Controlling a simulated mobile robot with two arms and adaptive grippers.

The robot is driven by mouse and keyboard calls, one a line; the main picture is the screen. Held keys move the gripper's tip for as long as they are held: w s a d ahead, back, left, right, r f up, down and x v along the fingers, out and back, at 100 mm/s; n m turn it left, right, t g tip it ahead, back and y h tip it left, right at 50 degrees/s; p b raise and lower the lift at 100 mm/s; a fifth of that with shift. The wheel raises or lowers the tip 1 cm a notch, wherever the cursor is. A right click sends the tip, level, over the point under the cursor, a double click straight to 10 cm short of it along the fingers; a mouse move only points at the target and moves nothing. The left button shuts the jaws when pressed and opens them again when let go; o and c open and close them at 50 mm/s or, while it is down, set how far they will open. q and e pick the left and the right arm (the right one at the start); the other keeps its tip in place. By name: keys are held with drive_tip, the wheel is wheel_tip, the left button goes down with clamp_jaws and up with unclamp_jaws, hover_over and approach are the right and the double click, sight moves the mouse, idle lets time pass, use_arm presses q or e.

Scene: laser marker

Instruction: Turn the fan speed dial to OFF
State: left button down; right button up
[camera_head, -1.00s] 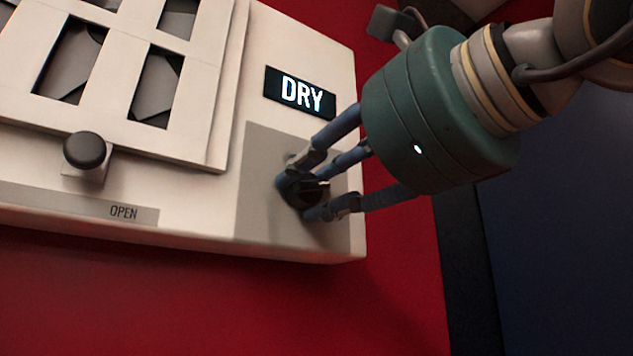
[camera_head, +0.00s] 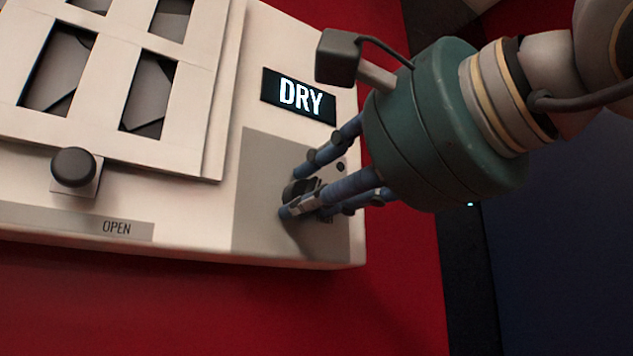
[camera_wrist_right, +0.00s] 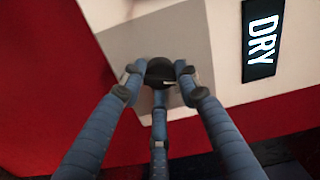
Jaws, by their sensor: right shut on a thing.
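The fan speed dial (camera_head: 297,187) is a small black knob on a grey plate of the white panel, below the lit DRY display (camera_head: 298,95). My right gripper (camera_head: 305,190) reaches in from the right and its blue fingers are closed around the dial. In the right wrist view the dial (camera_wrist_right: 160,70) sits between the fingertips of my right gripper (camera_wrist_right: 159,75), with a pale mark on its face. The fingers partly hide the dial and any labels around it, so I cannot read its setting. My left gripper is not in view.
A louvred vent (camera_head: 150,90) with a black slider knob (camera_head: 73,167) and an OPEN label (camera_head: 116,227) fills the panel's left side. A red surface (camera_head: 200,310) lies below the panel. Right of it is a dark blue area (camera_head: 560,230).

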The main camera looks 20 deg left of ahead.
drive_tip(key=shift+n+p, duration=0.45)
drive_tip(key=shift+n, duration=1.55)
drive_tip(key=shift+r, duration=0.1)
drive_tip(key=o, duration=1.2)
drive_tip(key=shift+w, duration=0.1)
drive_tip(key=shift+c, duration=0.2)
drive_tip(key=shift+d, duration=0.1)
drive_tip(key=v, duration=1.2)
